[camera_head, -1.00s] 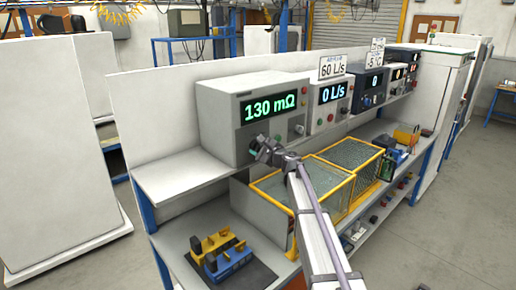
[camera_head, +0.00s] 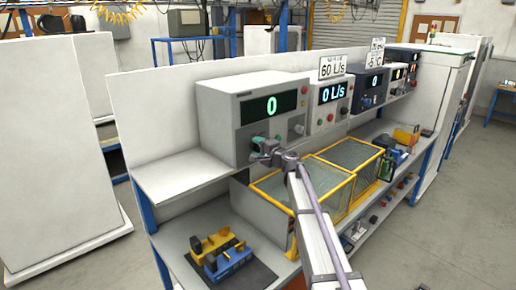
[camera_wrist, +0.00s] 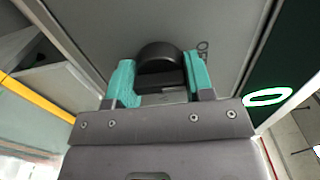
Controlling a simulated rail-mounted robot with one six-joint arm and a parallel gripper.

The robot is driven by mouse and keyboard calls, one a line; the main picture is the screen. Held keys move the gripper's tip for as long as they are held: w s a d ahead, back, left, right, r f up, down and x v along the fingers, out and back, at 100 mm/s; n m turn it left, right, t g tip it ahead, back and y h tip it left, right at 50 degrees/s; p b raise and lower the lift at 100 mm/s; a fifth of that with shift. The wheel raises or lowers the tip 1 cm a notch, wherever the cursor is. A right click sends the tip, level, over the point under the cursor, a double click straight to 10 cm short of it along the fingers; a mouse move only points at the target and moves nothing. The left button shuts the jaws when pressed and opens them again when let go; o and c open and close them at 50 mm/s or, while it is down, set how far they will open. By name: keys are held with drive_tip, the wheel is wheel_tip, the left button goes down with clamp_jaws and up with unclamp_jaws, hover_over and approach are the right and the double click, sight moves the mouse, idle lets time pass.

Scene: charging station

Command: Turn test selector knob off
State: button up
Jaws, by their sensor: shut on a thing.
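The black test selector knob (camera_wrist: 160,60) sits on the grey front panel of a test unit (camera_head: 214,120) in the wrist view. My gripper (camera_wrist: 161,76) has teal fingers on both sides of the knob and is shut on it. Partly visible lettering, "OF", is printed beside the knob. The unit's display (camera_head: 271,106) reads a green 0, which also shows in the wrist view (camera_wrist: 268,97).
A red button (camera_head: 304,91) and a knob are on the same panel, right of my gripper. A second unit reading 0 L/s (camera_head: 331,93) stands to the right. Yellow-framed glass boxes (camera_head: 300,205) lie below, close to my arm. The shelf's left part (camera_head: 180,180) is clear.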

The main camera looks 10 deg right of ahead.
idle(0.3)
drive_tip(key=o, duration=0.9)
drive_tip(key=v, duration=1)
drive_tip(key=shift+s+d, duration=0.2)
drive_tip(key=shift+s, duration=0.15)
